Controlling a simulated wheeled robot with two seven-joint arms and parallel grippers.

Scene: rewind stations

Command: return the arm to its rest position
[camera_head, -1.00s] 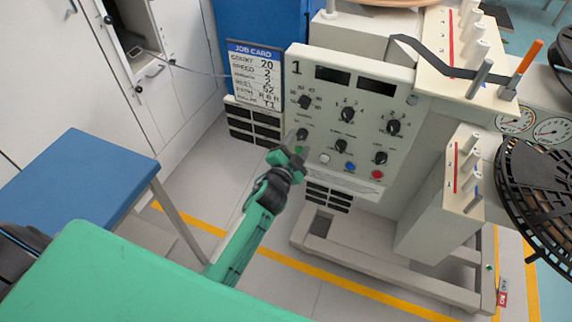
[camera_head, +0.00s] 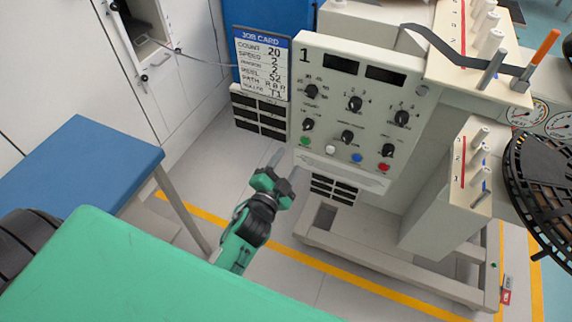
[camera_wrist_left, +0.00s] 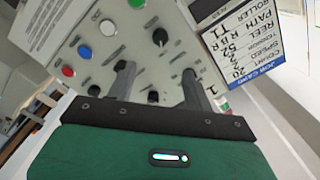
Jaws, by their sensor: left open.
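My left gripper (camera_head: 281,166) is green and black. It is open and empty, in front of and below the left part of the control panel (camera_head: 384,72) of station 1. Its two grey fingers stand apart in the left wrist view (camera_wrist_left: 157,82), with panel knobs and buttons beyond them. The gripper looks clear of the panel. The panel has two dark displays, several black knobs and a row of green, white, blue and red buttons. My right gripper is not in either view.
A job card (camera_head: 262,64) hangs left of the panel. A blue table (camera_head: 80,168) stands at the left, near white cabinets (camera_head: 190,50). Rollers and a black reel (camera_head: 545,185) are at the right. Open grey floor (camera_head: 215,180) lies between table and station.

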